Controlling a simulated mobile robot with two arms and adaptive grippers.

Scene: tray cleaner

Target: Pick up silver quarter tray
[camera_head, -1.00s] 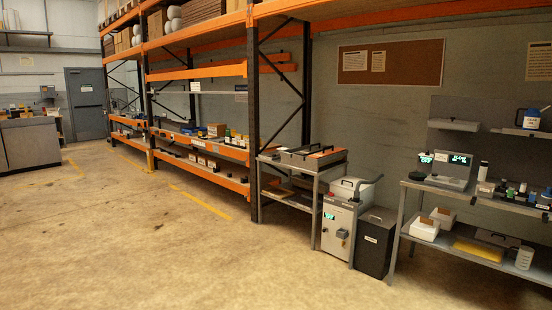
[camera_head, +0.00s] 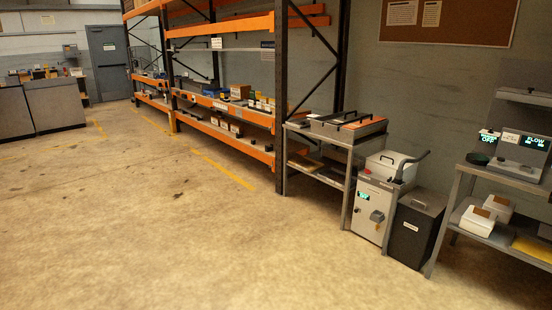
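A grey tray with dark handles (camera_head: 346,127) lies on top of a small metal side table (camera_head: 318,138) right of the orange rack. I cannot tell from here whether it is the silver quarter tray. Flat tray-like pieces lie on the table's lower shelf, one brownish (camera_head: 304,162) and a darker one beside it; they are too small to tell apart. Neither of my grippers is in view.
A white machine (camera_head: 369,210) and a dark bin (camera_head: 415,230) stand right of the side table. A grey workbench (camera_head: 462,190) is at the right edge. Orange racking (camera_head: 222,120) lines the wall. Open concrete floor (camera_head: 150,220) is clear ahead and left.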

